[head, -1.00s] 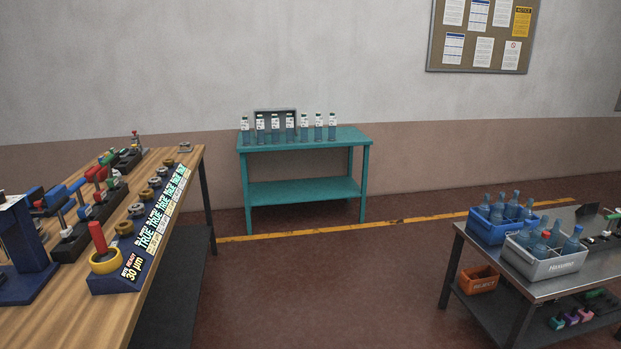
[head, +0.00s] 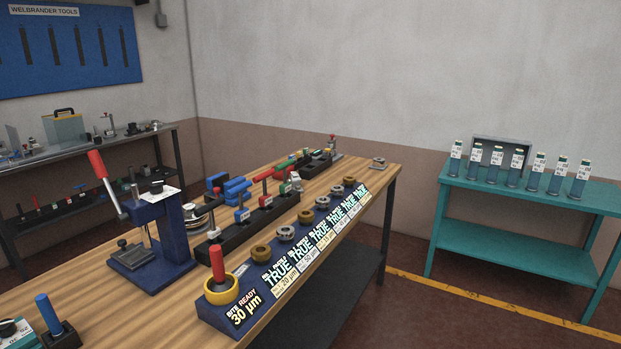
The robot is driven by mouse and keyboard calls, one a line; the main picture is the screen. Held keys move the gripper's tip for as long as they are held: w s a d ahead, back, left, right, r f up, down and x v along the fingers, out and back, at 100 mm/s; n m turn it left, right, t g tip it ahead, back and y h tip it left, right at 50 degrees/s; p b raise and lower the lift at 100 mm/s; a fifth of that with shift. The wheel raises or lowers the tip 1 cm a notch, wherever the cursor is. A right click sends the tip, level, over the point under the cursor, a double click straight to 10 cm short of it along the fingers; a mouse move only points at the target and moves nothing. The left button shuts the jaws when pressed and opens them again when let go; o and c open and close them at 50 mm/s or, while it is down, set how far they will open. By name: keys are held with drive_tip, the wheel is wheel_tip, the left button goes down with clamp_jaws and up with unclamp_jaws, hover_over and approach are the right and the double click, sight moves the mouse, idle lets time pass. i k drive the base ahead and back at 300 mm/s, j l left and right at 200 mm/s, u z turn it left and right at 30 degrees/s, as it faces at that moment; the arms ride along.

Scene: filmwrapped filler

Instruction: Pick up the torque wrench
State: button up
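I cannot make out a torque wrench for certain in the head view. Tool-like things stand on the wooden workbench (head: 150,292): a blue press (head: 172,232) with a red-handled lever, a red upright handle (head: 217,262) in a yellow ring on a dark blue block, and a blue upright handle (head: 48,314) in a dark base at the lower left. A black rack (head: 245,229) behind holds red, blue and green handled pieces. My gripper is not in view.
A blue tool board (head: 70,75) with dark elongated shapes hangs above a metal shelf (head: 110,150) at the left. A teal table (head: 520,190) with several labelled bottles stands at the right. Open floor (head: 440,318) lies between the workbench and the teal table.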

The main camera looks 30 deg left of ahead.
sight(285, 188)
drive_tip(key=i+l+u, duration=0.1)
drive_tip(key=i+u, duration=0.15)
drive_tip(key=i, duration=1.2)
drive_tip(key=i+u, duration=0.25)
drive_tip(key=i, duration=0.3)
drive_tip(key=i+l+u, duration=0.25)
drive_tip(key=i, duration=0.3)
drive_tip(key=i+u, duration=0.15)
drive_tip(key=u, duration=0.25)
drive_tip(key=i+u, duration=0.15)
drive_tip(key=u, duration=0.2)
drive_tip(key=i+u, duration=0.15)
drive_tip(key=u, duration=0.25)
drive_tip(key=i+l+u, duration=0.1)
drive_tip(key=u, duration=0.25)
drive_tip(key=i+l+u, duration=0.1)
drive_tip(key=i+u, duration=0.15)
drive_tip(key=u, duration=0.15)
drive_tip(key=i+l+u, duration=0.15)
drive_tip(key=i+u, duration=0.15)
drive_tip(key=u, duration=0.15)
